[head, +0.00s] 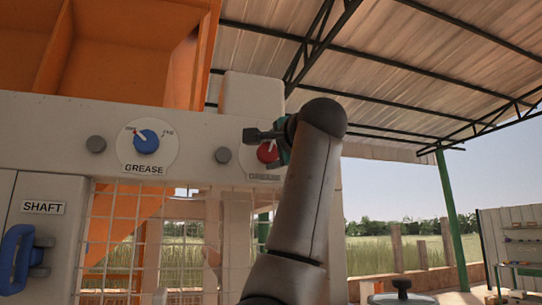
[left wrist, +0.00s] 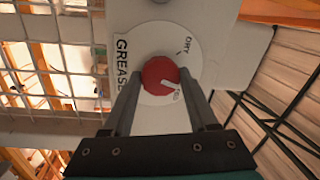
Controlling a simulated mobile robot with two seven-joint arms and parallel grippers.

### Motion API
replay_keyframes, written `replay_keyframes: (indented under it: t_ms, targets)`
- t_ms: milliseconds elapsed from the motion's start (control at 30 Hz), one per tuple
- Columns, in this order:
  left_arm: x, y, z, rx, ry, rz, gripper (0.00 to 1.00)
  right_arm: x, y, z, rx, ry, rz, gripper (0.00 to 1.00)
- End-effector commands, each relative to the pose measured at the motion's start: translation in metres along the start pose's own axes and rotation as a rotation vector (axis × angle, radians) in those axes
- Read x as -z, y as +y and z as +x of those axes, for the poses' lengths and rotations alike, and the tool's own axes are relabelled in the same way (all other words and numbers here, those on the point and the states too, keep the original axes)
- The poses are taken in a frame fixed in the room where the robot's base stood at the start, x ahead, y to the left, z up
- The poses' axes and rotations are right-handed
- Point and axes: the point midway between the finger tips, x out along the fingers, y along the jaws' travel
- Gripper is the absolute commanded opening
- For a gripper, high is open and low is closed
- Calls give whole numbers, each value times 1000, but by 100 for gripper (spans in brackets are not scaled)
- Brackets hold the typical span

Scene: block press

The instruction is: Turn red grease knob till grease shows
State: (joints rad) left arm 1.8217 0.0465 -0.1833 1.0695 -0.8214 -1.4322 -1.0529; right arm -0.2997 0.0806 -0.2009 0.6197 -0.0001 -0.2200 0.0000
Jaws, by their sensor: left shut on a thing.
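The red grease knob (left wrist: 160,73) sits on a round white dial (left wrist: 197,55) lettered GREASE. In the head view the red knob (head: 267,152) is partly covered by my left gripper (head: 270,138) and arm. In the left wrist view my left gripper (left wrist: 158,78) has one finger on each side of the knob and is shut on it. The knob's white pointer lies toward the small lettering at lower right, away from the DRY mark at upper right. I make out no grease in either view. My right gripper is not in view.
A blue grease knob (head: 146,141) on its own dial is to the left on the same pale panel. Below are wire mesh (head: 120,230) and a blue handle (head: 17,258) under a SHAFT label. Open space lies right of the machine.

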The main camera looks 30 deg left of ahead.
Motion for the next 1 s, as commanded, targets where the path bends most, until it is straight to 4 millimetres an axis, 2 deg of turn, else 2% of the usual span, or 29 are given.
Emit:
replay_keyframes:
  t_ms: [200,500,1000]
  targets:
    - [-1,0,0,5,18,189,3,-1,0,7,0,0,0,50]
    - [-1,0,0,7,35,379,3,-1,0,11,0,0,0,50]
    - [-1,0,0,7,45,475,3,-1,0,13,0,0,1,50]
